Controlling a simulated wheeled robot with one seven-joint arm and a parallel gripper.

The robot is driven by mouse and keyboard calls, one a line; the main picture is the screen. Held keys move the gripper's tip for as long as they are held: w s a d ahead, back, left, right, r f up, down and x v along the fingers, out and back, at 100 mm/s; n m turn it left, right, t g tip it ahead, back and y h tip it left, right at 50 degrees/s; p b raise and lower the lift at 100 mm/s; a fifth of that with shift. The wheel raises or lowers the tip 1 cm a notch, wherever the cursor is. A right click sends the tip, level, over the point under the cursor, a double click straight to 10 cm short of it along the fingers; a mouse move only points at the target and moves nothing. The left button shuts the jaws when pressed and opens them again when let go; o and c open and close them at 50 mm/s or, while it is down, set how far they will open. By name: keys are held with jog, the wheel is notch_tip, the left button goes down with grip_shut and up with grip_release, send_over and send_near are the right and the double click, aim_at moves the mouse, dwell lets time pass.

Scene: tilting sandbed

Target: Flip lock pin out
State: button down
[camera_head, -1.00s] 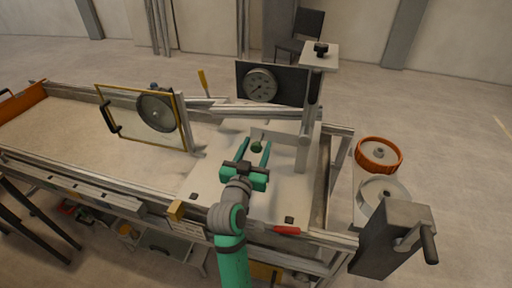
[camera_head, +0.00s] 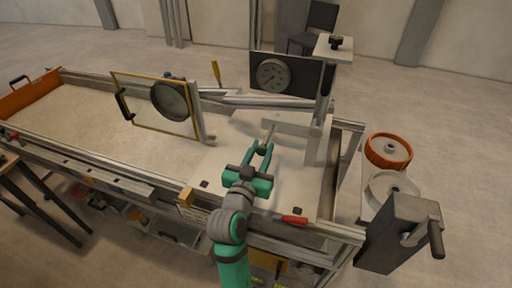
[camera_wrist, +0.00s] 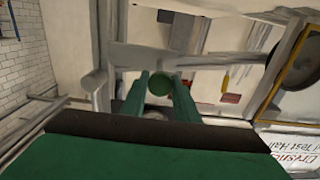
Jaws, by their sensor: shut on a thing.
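The lock pin's green round knob (camera_head: 262,149) sits between my fingertips near the right end of the sandbed. My gripper (camera_head: 261,152) is shut on the knob, with one green finger on each side. A thin grey rod (camera_head: 269,132) stands up just behind the knob, beside a pale horizontal bar. In the wrist view the green knob (camera_wrist: 159,84) shows round between my two fingers (camera_wrist: 160,88). The rest of the pin is hidden behind the knob and my gripper.
A dial gauge (camera_head: 273,75) on a dark panel stands behind the pin. A yellow-framed clear panel (camera_head: 150,118) with a round disc stands to the left. A red handle (camera_head: 294,220) lies at the front edge. An orange wheel (camera_head: 388,151) and a crank box (camera_head: 400,235) stand right.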

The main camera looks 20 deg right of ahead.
jog(key=c, duration=1.4)
grip_release()
jog(key=shift+s+a, duration=0.1)
jog(key=v, duration=1)
jog(key=shift+s+a, duration=0.25)
jog(key=shift+a, duration=0.05)
